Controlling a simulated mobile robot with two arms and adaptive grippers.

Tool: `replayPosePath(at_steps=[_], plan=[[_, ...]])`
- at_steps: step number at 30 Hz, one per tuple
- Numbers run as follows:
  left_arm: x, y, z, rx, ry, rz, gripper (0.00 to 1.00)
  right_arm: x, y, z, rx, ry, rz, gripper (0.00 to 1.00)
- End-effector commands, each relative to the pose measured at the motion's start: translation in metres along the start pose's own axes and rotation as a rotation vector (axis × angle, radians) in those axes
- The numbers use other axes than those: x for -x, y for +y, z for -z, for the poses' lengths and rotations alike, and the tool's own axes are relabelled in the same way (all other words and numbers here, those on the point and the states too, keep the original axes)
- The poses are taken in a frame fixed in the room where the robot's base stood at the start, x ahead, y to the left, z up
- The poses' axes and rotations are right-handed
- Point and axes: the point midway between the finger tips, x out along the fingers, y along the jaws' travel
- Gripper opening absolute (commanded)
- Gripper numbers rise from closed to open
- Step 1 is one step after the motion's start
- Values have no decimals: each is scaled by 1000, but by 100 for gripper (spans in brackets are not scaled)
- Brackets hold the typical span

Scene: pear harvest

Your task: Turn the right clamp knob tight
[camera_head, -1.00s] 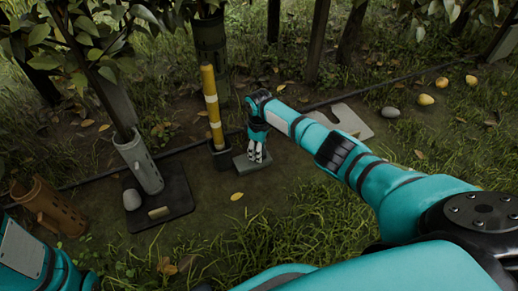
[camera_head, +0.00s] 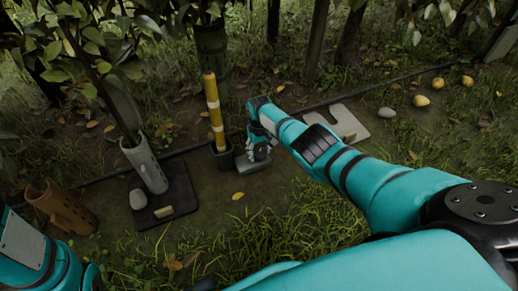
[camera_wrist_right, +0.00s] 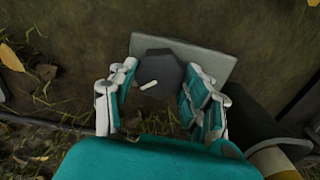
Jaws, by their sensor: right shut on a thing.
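The clamp knob (camera_wrist_right: 163,62) is dark grey and many-sided, with a short white mark on its top. It stands on a flat grey plate (camera_wrist_right: 212,62), which also shows in the head view (camera_head: 254,168). My right gripper (camera_wrist_right: 157,90) has its white and teal fingers on both sides of the knob and is shut on it. In the head view my right gripper (camera_head: 259,152) points down over the plate and hides the knob. My left arm shows only at the lower left edge; its gripper is out of view.
A yellow stake (camera_head: 213,105) stands in a dark socket (camera_head: 224,159) just left of the plate. A grey perforated tube (camera_head: 146,165) stands on a black mat (camera_head: 180,195). A notched pale board (camera_head: 348,122) lies behind my right arm. Pears (camera_head: 421,101) lie at the far right.

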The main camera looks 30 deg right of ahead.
Motion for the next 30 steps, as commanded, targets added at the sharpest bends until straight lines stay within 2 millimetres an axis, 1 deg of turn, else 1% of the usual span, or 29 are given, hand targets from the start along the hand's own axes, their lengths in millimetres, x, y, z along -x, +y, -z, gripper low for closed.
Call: replayPosePath(at_steps=[9,18,24,30], plan=[[-5,-1,-2,0,0,0,46,0,0,-1,-299,-3,1,17],[-6,-1,-2,0,0,0,46,-1,-1,-1,-540,-4,0,17],[-7,-1,-2,0,0,0,46,-1,0,-1,-649,-4,-1,17],[-7,-1,-2,1,0,0,46,-1,0,-1,-709,-3,-1,17]])
